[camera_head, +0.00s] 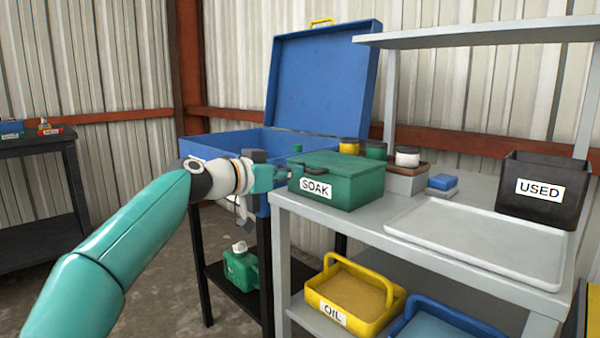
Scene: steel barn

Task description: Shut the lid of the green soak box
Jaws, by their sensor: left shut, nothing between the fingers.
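The green soak box (345,190) stands on the left end of the grey bench, with a white SOAK label on its front. Its lid (338,163) lies flat over the box and looks shut, with a dark handle at the front edge. My left gripper (284,173) is shut and empty, right by the box's left front corner. I cannot tell whether its fingertips touch the box. My right gripper is not in view.
Several jars (376,150) stand behind the box, and a blue sponge-like block (443,182) to its right. A white tray (480,240) and a black USED bin (543,191) fill the bench's right. A blue case (325,80) stands open behind. A yellow OIL caddy (322,307) sits below.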

